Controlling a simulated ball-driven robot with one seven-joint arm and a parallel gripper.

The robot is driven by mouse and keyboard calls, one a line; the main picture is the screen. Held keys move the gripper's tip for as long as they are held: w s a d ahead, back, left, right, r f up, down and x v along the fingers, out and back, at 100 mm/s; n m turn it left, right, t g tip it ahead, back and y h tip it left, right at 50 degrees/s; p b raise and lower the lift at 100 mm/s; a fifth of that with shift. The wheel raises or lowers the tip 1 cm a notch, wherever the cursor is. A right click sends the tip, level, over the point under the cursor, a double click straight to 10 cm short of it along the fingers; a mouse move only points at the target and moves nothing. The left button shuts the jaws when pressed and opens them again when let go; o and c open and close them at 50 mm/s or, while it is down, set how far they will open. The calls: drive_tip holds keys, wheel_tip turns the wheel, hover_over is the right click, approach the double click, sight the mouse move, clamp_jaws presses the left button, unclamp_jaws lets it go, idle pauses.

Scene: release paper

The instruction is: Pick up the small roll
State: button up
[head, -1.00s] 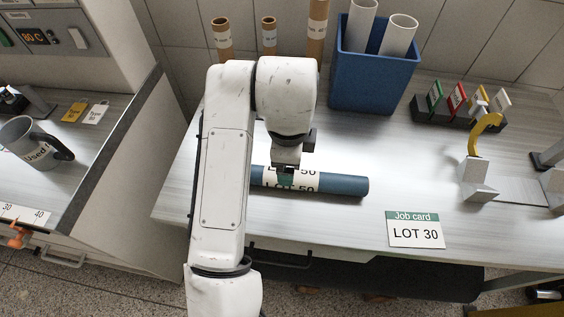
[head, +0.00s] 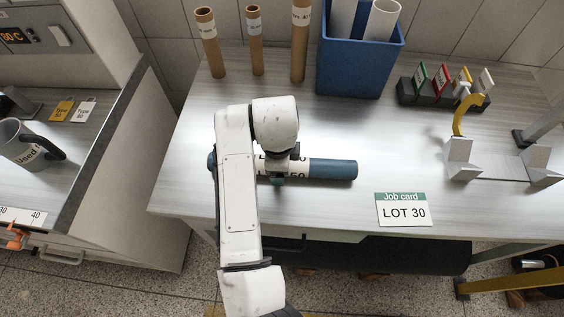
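A blue-teal roll (head: 332,169) lies on its side on the light worktop, with a white band reading LOT 50 partly hidden. Its left end (head: 212,161) shows beyond my arm. My gripper (head: 279,168) is at the labelled middle of this roll, with a dark part behind it and a green part at its front side. Whether the fingers press on the roll cannot be told. Three brown cardboard rolls stand upright at the back: a medium one (head: 209,45), a short one (head: 256,42) and a tall one (head: 300,42). My gripper is well away from these.
A blue bin (head: 357,68) holding white tubes stands at the back. A rack (head: 440,92) with coloured tags is to its right. A job card (head: 403,210) reads LOT 30. A metal holder with a yellow arm (head: 462,118) stands right. A mug (head: 20,143) is left.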

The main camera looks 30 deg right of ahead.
drive_tip(key=shift+c, duration=0.5)
drive_tip(key=c, duration=1.2)
drive_tip(key=shift+r, duration=0.15)
drive_tip(key=shift+r, duration=0.55)
drive_tip(key=s+a+r+b, duration=0.1)
drive_tip(key=s+a+r, duration=0.1)
drive_tip(key=s+r, duration=0.2)
drive_tip(key=s+a+r+b, duration=0.1)
drive_tip(key=s+a+r, duration=0.1)
drive_tip(key=s+r, duration=0.1)
drive_tip(key=s+a+r+b, duration=0.2)
drive_tip(key=s+r, duration=0.2)
drive_tip(key=s, duration=0.1)
drive_tip(key=shift+s+a+r, duration=0.1)
drive_tip(key=shift+s+r, duration=0.2)
